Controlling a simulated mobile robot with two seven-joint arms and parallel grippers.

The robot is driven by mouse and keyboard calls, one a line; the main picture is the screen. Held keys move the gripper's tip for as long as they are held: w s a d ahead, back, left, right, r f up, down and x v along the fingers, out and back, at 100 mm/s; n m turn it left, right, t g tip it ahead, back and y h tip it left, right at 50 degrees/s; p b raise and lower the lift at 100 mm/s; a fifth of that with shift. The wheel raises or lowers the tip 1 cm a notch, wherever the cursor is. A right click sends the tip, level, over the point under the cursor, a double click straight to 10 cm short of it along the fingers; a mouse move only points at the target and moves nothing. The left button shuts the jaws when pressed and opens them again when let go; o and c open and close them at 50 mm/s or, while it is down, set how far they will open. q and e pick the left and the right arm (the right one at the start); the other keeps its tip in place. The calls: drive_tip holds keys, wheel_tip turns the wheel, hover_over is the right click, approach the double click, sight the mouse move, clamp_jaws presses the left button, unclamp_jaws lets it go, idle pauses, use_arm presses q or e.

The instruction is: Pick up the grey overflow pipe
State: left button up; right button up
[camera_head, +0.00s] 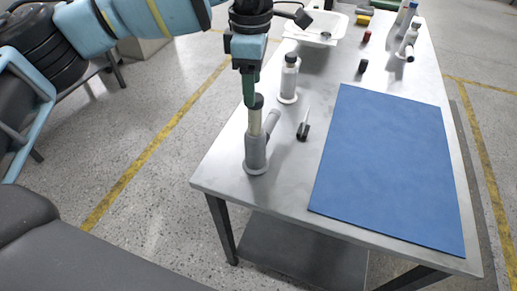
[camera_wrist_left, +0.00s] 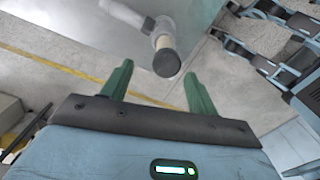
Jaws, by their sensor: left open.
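The grey overflow pipe (camera_head: 256,150) appears to be the upright grey fitting with a side branch and round foot, near the table's left front edge. A cream section with a dark top rises from it. In the left wrist view the pipe (camera_wrist_left: 165,42) is seen from above, its round end ahead of and between the fingers. My left gripper (camera_head: 249,104) points down at the pipe's top, with green fingers apart. It also shows open in the left wrist view (camera_wrist_left: 158,80), with nothing held. Contact at the top cannot be told. My right gripper is out of view.
A grey-white bottle-like part (camera_head: 289,80) stands just behind the pipe, and a small black part (camera_head: 303,131) lies to its right. A blue mat (camera_head: 390,165) covers the right front. A white tub (camera_head: 318,30) and several small parts are farther back.

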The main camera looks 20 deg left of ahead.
sight(255, 113)
use_arm(q)
drive_tip(key=shift+s+d+f+p, duration=0.1)
drive_tip(key=shift+f, duration=1.15)
drive_tip(key=shift+s+d+f+p, duration=0.1)
drive_tip(key=shift+s+d+f, duration=0.05)
drive_tip(key=shift+f, duration=1.15)
drive_tip(key=shift+s+d+f+p, duration=0.1)
drive_tip(key=shift+f, duration=1.15)
clamp_jaws()
